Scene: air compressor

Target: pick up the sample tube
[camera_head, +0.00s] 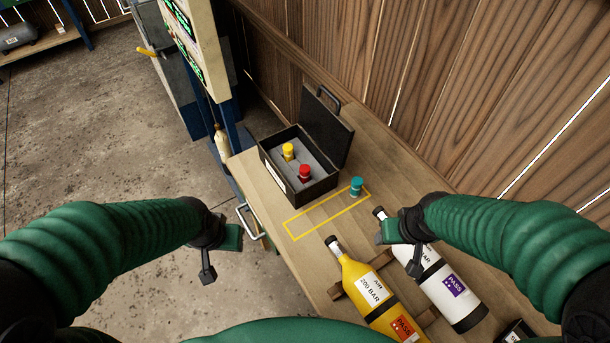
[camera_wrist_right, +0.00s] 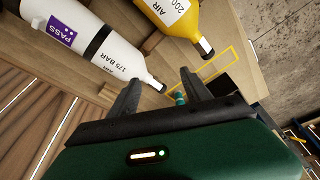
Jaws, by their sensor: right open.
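A small tube with a teal cap (camera_head: 356,187) stands on the wooden table, at the right end of a yellow outlined rectangle (camera_head: 316,217). In the right wrist view its teal cap (camera_wrist_right: 180,98) shows low between the fingers, close beside the right-hand finger and partly hidden by the gripper. My right gripper (camera_head: 381,238) is open and empty, nearer to me than the tube and above the neck of a white bottle. Its spread fingers (camera_wrist_right: 160,80) also show in the wrist view. My left gripper (camera_head: 207,270) hangs left of the table over the floor; its jaw opening is unclear.
An open black case (camera_head: 322,189) holds a yellow-capped tube (camera_head: 288,151) and a red-capped tube (camera_head: 305,172) in grey foam. A yellow bottle (camera_head: 361,285) and a white bottle (camera_head: 449,289) lie on a wooden rack. A plank wall (camera_head: 470,80) stands behind the table.

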